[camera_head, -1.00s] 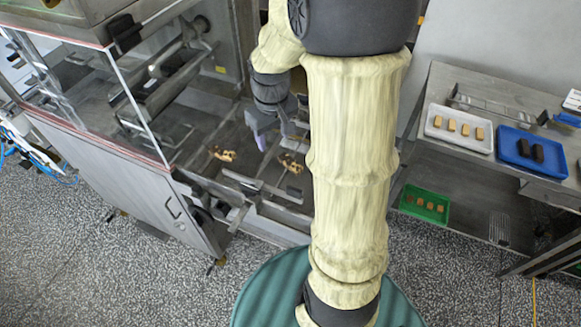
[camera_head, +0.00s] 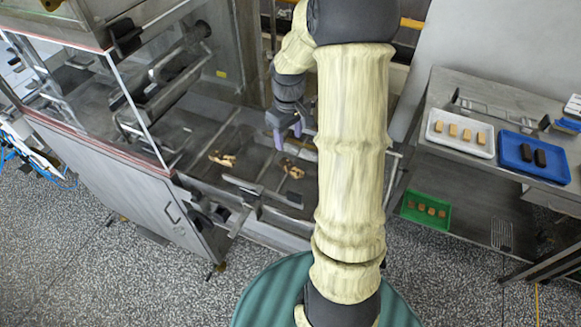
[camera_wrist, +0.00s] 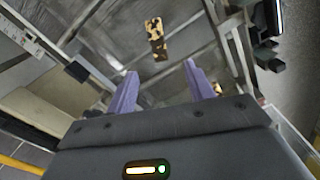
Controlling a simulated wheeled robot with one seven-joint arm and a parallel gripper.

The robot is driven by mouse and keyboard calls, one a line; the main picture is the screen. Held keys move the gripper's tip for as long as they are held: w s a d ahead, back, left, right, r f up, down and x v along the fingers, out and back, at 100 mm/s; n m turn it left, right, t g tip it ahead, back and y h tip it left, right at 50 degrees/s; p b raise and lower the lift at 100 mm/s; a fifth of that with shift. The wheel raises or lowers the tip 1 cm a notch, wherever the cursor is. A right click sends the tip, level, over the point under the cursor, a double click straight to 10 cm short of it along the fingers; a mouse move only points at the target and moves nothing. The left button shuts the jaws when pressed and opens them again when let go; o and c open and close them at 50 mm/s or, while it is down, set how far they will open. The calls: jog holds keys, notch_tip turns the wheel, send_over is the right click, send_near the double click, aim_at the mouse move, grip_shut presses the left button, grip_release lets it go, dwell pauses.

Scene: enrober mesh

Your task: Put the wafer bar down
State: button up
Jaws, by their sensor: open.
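Two patchy brown-and-tan bars lie on the wire mesh inside the machine: a left wafer bar (camera_head: 222,159) and a right wafer bar (camera_head: 292,170). My gripper (camera_head: 282,135) hangs above the mesh, beside and above the right bar. In the wrist view my gripper (camera_wrist: 160,76) shows two purple fingers spread apart with nothing between them. One patchy bar (camera_wrist: 155,38) lies beyond the fingertips, apart from them. Another patchy bar (camera_wrist: 217,88) shows just right of the right finger and is partly hidden.
Metal frame bars and a clear guard panel (camera_head: 80,90) surround the mesh on the left. At right, a steel table holds a white tray (camera_head: 433,142) of tan bars and a blue tray (camera_head: 512,166) of dark bars. A green tray (camera_head: 445,226) of small pieces sits lower.

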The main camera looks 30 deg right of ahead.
jog(key=p, duration=0.1)
send_over(291, 167)
jog(key=f, duration=0.7)
jog(key=shift+w+a+f, duration=0.15)
jog(key=shift+a+f, duration=0.05)
jog(key=shift+f, duration=0.05)
jog(key=shift+d+f+p, duration=0.2)
jog(key=shift+f+p, duration=1)
jog(key=shift+f, duration=1.4)
jog(key=shift+d, duration=0.1)
jog(key=c, duration=0.9)
